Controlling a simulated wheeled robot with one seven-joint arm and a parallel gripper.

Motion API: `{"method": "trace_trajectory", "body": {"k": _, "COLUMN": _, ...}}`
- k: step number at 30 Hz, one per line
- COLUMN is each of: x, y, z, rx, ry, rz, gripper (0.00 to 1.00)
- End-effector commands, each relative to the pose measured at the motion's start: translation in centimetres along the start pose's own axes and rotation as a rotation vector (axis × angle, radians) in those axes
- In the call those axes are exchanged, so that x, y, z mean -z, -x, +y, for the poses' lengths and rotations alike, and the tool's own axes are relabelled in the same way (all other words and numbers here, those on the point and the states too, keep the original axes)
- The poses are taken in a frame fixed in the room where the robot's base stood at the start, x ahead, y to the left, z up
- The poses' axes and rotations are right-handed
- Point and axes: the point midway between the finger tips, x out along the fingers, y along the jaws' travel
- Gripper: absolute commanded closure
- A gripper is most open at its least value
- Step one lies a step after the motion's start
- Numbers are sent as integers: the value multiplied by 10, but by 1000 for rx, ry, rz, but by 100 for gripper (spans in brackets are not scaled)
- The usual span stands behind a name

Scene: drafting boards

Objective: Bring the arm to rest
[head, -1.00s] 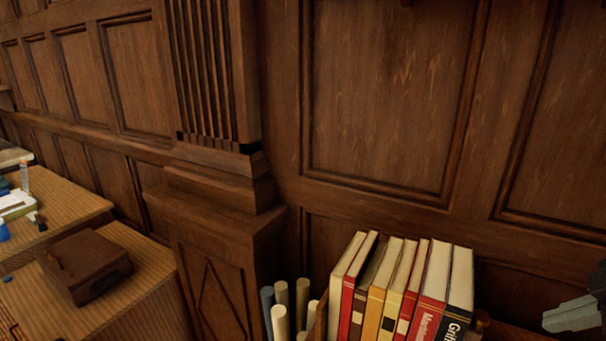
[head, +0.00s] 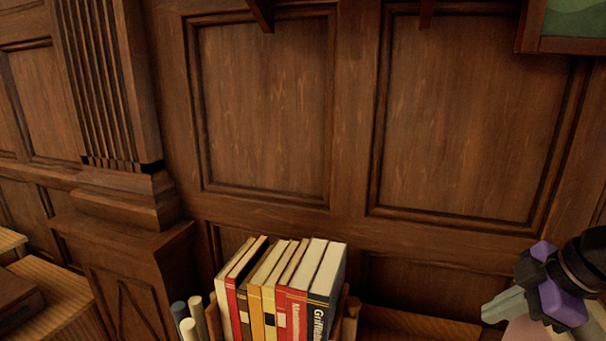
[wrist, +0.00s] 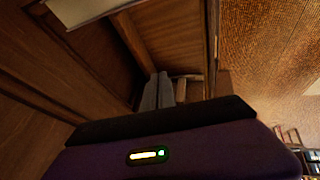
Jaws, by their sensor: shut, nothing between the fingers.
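My gripper (head: 492,312) is at the lower right of the head view, with grey fingers and a purple and black body. Its fingers are together and nothing shows between them. It is in front of the wood-panelled wall, to the right of the books and apart from them. In the wrist view the grey fingers (wrist: 157,92) show past the dark purple gripper body, which hides much of the lower part of the picture.
A row of upright books (head: 285,290) stands at the lower middle. Rolled tubes (head: 197,318) stand left of it. Wooden desk tops (head: 50,297) are at the far left. A framed picture (head: 563,42) hangs at the upper right. A bookshelf (wrist: 297,150) shows in the wrist view.

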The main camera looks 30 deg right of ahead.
Motion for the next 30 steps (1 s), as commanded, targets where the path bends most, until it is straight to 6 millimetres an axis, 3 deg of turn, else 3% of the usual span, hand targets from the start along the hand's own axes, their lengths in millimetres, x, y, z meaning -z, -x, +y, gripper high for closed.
{"method": "trace_trajectory", "body": {"k": 5, "x": 8, "y": 0, "z": 4, "rx": -18, "ry": -22, "rz": 32, "gripper": 100}}
{"method": "trace_trajectory", "body": {"k": 14, "x": 34, "y": 7, "z": 35, "rx": -143, "ry": -72, "rz": 146, "gripper": 100}}
{"method": "trace_trajectory", "body": {"k": 23, "x": 77, "y": 40, "z": 88, "rx": -378, "ry": -172, "rz": 402, "gripper": 100}}
{"method": "trace_trajectory", "body": {"k": 30, "x": 131, "y": 81, "z": 122, "rx": -568, "ry": -291, "rz": 763, "gripper": 100}}
